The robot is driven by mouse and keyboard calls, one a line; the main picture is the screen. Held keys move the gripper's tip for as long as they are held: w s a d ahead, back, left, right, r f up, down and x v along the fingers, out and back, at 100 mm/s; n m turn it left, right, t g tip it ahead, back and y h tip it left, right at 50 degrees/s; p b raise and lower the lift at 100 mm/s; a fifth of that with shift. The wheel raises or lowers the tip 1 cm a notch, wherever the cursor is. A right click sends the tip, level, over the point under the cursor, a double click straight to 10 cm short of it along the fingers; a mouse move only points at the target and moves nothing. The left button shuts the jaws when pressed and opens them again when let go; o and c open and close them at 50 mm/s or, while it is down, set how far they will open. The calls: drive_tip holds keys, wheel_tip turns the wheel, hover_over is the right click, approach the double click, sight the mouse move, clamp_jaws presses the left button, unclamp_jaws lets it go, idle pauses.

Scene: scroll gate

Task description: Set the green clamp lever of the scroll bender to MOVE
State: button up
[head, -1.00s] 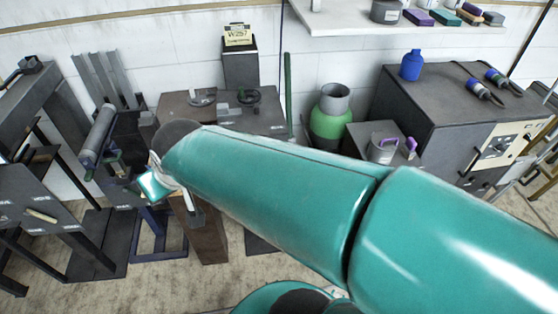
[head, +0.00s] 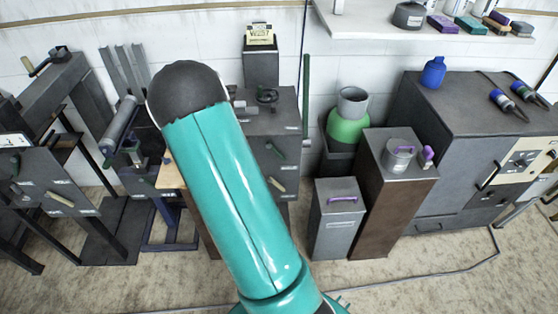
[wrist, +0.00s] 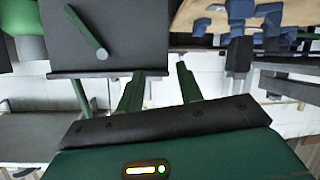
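In the wrist view a slanted green lever (wrist: 87,33) with a round end sits on a dark grey panel (wrist: 125,25). My gripper (wrist: 160,70) is open and empty, with its fingers apart near the panel's edge. The lever is not between them. In the head view my arm hides the gripper.
A green cylinder (head: 348,122), a grey canister (head: 338,219) with a purple handle and a brown stand (head: 395,208) are right of the cabinet. A large control cabinet (head: 460,120) is farther right. Left are a roller machine (head: 119,125) and another lever machine (head: 48,183). Open floor lies in front.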

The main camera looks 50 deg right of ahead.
drive_tip(key=s+d+f+n+h, duration=0.1)
drive_tip(key=s+d+f+h, duration=0.2)
drive_tip(key=s+d+f, duration=0.3)
drive_tip(key=n+t+h, duration=0.1)
drive_tip(key=n+t, duration=0.1)
drive_tip(key=n, duration=0.1)
approach(280, 156)
drive_tip(key=x, duration=0.8)
drive_tip(key=shift+f, duration=0.1)
clamp_jaws()
